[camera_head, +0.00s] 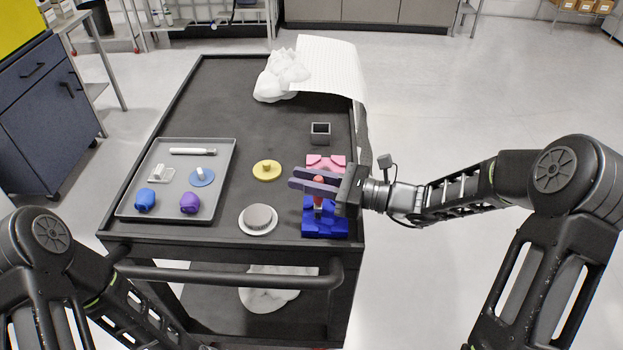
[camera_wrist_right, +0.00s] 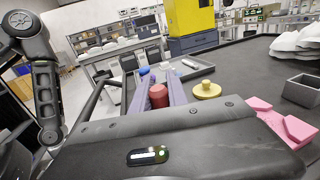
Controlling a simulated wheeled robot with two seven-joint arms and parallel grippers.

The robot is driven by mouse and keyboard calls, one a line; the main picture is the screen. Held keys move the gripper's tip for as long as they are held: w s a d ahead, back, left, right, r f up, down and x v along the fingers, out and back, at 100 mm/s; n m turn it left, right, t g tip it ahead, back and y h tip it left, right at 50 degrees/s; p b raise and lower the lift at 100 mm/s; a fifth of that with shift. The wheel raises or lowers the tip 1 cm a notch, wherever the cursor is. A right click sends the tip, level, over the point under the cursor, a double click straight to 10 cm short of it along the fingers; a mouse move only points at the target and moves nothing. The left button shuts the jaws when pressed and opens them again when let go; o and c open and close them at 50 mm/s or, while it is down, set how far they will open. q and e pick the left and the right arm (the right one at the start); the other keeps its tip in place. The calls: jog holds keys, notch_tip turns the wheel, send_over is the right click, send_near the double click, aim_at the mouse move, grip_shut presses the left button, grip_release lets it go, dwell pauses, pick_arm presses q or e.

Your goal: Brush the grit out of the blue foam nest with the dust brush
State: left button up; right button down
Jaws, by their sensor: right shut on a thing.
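The blue foam nest (camera_head: 325,228) is at the cart's near right corner in the head view. My right gripper (camera_head: 298,177) comes in from the right over it. Its fingers are shut on a red upright handle, which I take to be the dust brush (camera_head: 319,181). The red handle also shows between the fingers in the right wrist view (camera_wrist_right: 158,96). The brush's lower end is over or in the nest; I cannot tell whether it touches. No grit can be made out. My left arm enters at lower left, with its gripper out of view.
A pink foam block (camera_head: 322,162) lies just behind the nest, and a small grey open box (camera_head: 320,132) beyond it. A round grey-and-white piece (camera_head: 259,219) and a yellow knobbed disc (camera_head: 267,170) are to the left. A grey tray (camera_head: 222,160) holds several small parts.

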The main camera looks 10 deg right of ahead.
notch_tip(320, 180, up, 6)
jog(key=p, duration=0.4)
jog(key=shift+p, duration=0.4)
jog(key=shift+r, duration=0.1)
notch_tip(320, 180, up, 3)
jog(key=shift+f+p, duration=0.1)
jog(key=shift+p, duration=1.15)
jog(key=shift+f, duration=0.1)
